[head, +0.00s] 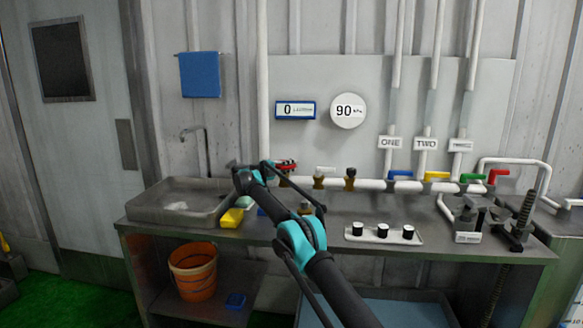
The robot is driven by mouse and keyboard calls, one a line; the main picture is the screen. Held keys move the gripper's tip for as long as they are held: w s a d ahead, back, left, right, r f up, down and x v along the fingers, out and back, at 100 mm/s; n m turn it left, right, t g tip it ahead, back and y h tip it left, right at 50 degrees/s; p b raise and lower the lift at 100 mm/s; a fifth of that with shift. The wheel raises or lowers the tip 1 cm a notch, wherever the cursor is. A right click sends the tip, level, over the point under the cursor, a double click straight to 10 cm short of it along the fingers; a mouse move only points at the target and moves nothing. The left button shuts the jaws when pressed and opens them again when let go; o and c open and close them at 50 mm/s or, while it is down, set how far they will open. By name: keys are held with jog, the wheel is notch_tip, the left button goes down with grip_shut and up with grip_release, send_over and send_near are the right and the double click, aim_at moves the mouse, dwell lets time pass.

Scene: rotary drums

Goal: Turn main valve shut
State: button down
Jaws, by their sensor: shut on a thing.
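A red valve handle (289,162) sits at the left end of the white horizontal pipe (369,184), just right of the white vertical pipe. It is small and partly covered by my gripper. My gripper (281,167) is at this red handle and shut on it. The fingers are dark and small, so the exact grip is hard to see. My arm reaches up from the bottom right, bends above the sink's right side and points right to the handle. The display (296,110) reads 0, and the round gauge (348,111) reads 90 kPa.
Blue (400,174), yellow (436,175), green (472,178) and another red handle (498,174) line the pipe to the right. A sink (150,207), yellow sponge (231,218) and panel with three black knobs (384,239) are on the bench. An orange bucket (193,272) stands below.

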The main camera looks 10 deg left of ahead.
aim_at(278, 168)
dwell(0.4)
jog(key=c, duration=1.5)
grip_release()
jog(key=v, duration=1.2)
jog(key=shift+w, duration=0.1)
